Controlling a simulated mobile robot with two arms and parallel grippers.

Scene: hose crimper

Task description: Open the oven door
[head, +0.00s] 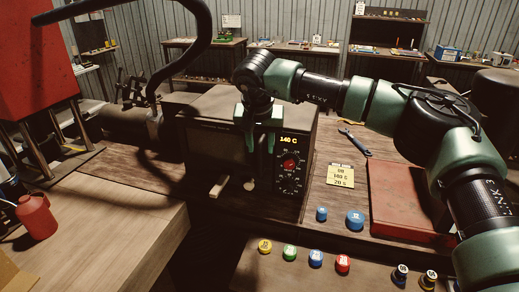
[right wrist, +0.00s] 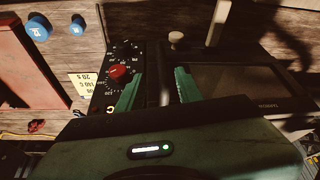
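The oven (head: 222,107) stands on the workbench, and its door (head: 207,143) with a dark window looks shut. The control panel with a red knob (head: 290,165) and a "140 C" display (head: 289,140) is right of the door. My right gripper (head: 260,145) is in front of the door's right edge, fingers pointing at the oven. In the right wrist view, its green fingers (right wrist: 158,90) are apart, with the upright door handle (right wrist: 165,78) between them. I cannot tell whether they touch it. My left gripper is not in view.
A yellow note (head: 341,175), a blue-handled wrench (head: 355,142) and a red case (head: 398,205) lie right of the oven. Several coloured caps stand in front. A red can (head: 37,217) is at left.

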